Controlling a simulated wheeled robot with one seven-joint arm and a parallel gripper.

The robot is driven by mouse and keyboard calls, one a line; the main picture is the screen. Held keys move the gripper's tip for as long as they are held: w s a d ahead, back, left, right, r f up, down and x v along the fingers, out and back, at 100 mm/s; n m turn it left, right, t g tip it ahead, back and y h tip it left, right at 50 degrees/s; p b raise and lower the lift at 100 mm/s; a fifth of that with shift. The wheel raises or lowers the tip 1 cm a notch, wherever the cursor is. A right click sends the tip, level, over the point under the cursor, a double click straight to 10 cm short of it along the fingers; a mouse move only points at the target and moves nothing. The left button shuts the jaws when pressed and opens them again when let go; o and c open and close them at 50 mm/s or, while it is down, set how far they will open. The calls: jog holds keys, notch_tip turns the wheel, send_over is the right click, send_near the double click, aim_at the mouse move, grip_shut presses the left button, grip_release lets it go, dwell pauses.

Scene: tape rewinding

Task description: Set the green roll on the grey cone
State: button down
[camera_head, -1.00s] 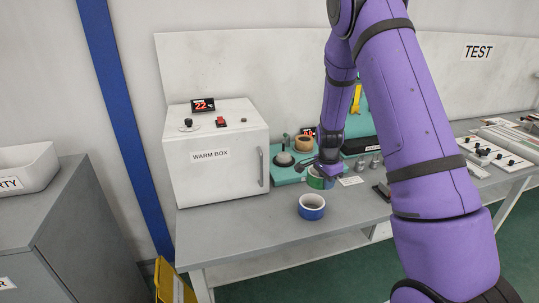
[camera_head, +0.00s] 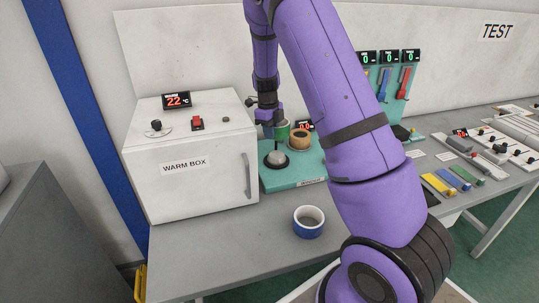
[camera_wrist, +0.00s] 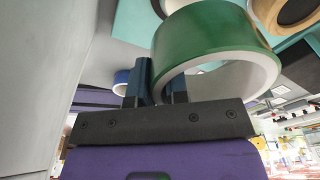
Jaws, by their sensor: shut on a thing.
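The green roll (camera_head: 282,130) is held in my gripper (camera_head: 272,124), above the back of the turquoise board. In the wrist view the green roll (camera_wrist: 205,40) is large, with its pale rim facing the camera. My gripper's dark blue fingers (camera_wrist: 162,80) are shut on the roll's wall at its left side. The cone's top is bare.
A tan roll (camera_head: 300,139) sits on the board just right of the green roll. The white warm box (camera_head: 190,165) stands close on the left. A blue roll (camera_head: 308,222) lies on the grey table in front of the board. Bare table surrounds the blue roll.

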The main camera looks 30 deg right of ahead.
notch_tip(320, 180, down, 9)
dwell(0.5)
jog(key=shift+s+f, duration=0.15)
jog(key=shift+f, duration=0.45)
